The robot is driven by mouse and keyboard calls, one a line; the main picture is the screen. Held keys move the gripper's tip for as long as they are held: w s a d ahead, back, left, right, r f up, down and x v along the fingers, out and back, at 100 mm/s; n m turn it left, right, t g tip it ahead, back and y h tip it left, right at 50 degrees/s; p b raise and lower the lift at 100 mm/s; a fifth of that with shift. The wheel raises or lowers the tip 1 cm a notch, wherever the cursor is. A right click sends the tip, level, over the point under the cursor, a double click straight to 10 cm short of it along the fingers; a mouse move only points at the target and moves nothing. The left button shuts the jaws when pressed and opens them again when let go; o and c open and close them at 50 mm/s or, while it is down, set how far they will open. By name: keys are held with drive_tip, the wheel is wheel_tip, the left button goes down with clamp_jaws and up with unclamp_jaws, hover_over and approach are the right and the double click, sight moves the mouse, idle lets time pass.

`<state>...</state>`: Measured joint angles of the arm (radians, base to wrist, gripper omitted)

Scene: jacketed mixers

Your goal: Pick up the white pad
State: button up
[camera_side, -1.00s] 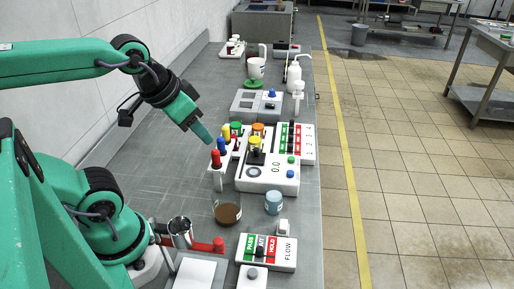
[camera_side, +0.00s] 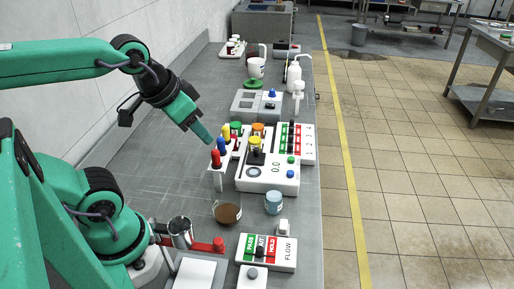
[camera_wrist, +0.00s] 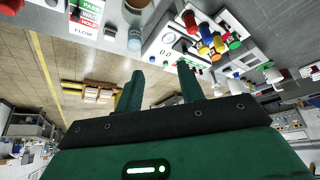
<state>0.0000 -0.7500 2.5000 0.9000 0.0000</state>
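The white pad (camera_side: 194,274) is a flat white square at the bottom of the side view, lying on the bench near my arm's base. The picture's lower edge cuts part of it off. I cannot make it out in the wrist view. My gripper (camera_side: 207,135) is up and well beyond the pad, above the bench near the coloured-top markers. In the wrist view, the two green fingers of my gripper (camera_wrist: 161,82) stand apart with nothing between them, so it is open and empty.
A marker rack (camera_side: 217,178), a white scale-like device (camera_side: 268,179), a beaker of brown liquid (camera_side: 228,213), a blue-grey jar (camera_side: 273,203) and a FLOW panel (camera_side: 267,252) crowd the bench's right side. A metal cup (camera_side: 180,231) and red-handled valve (camera_side: 218,244) stand near the pad.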

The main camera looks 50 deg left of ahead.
drive_tip(key=o, duration=0.4)
drive_tip(key=shift+c, duration=0.2)
drive_tip(key=shift+w, duration=0.1)
drive_tip(key=n+g, duration=0.5)
drive_tip(key=n, duration=0.4)
hover_over(283, 225)
drive_tip(key=f, duration=1.5)
drive_tip(key=shift+a+f, duration=0.35)
drive_tip(key=shift+a, duration=0.05)
drive_tip(key=shift+d+f+g, duration=0.3)
drive_tip(key=shift+d+f, duration=0.05)
drive_tip(key=shift+f, duration=0.15)
drive_tip(key=shift+f, duration=0.1)
